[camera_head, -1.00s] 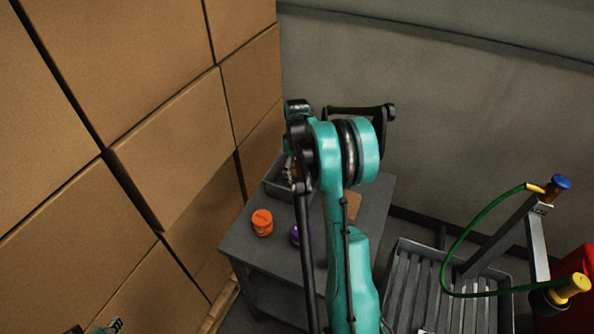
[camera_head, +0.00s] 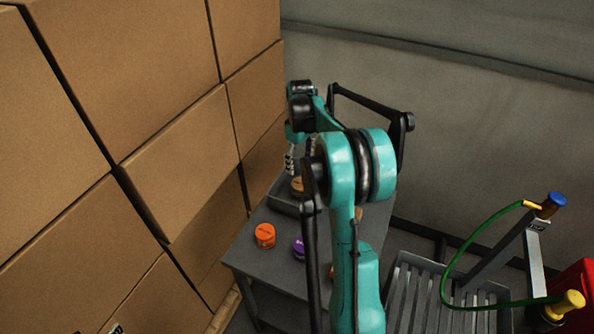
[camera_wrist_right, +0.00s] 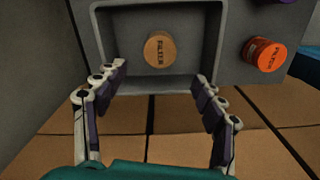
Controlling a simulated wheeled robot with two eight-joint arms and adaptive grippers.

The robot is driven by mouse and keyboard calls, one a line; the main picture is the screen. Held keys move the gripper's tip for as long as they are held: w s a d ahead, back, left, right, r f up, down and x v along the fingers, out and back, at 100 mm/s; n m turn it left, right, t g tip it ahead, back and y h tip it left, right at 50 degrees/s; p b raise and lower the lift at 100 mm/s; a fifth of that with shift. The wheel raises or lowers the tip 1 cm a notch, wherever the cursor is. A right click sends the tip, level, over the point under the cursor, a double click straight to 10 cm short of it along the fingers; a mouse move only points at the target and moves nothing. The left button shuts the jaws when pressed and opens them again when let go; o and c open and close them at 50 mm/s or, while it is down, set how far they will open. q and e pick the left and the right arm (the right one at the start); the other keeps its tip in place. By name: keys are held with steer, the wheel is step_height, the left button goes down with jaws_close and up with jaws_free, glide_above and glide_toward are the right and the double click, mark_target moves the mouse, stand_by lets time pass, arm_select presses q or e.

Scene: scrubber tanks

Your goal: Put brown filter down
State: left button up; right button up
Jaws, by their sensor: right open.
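The brown filter (camera_head: 297,186) is a round puck inside the grey tray (camera_head: 284,201) on the table. In the right wrist view the brown filter (camera_wrist_right: 160,50) lies label up on the floor of the tray (camera_wrist_right: 92,30), apart from its walls. My right gripper (camera_wrist_right: 159,77) is open and empty, its fingers spread to either side of and short of the filter, touching nothing that I can see. In the head view my right gripper (camera_head: 291,160) is just above the tray, partly hidden by my arm. Only a sliver of my left gripper (camera_head: 117,329) shows at the bottom edge.
An orange filter (camera_head: 264,235) and a purple filter (camera_head: 299,247) stand on the grey table (camera_head: 250,258). Stacked cartons (camera_head: 185,160) rise close on the left. A slatted grey rack (camera_head: 430,290) and a green hose (camera_head: 470,240) are at right.

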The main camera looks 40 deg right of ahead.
steer(key=s+a+r+t, duration=0.1)
steer(key=s+a+r, duration=0.15)
steer(key=a, duration=0.25)
steer(key=s+a+r+m+t, duration=0.1)
steer(key=s+a+r, duration=0.15)
steer(key=a, duration=0.35)
steer(key=s+a+r+t, duration=0.1)
steer(key=s+a+r, duration=0.15)
steer(key=a, duration=0.25)
steer(key=s+a+f+m+t, duration=0.1)
steer(key=s+a+t, duration=0.3)
steer(key=s+a, duration=0.7)
steer(key=shift+s+a+f, duration=0.4)
steer(key=shift+a+f, duration=0.45)
steer(key=shift+f, duration=0.05)
steer(key=shift+f, duration=0.1)
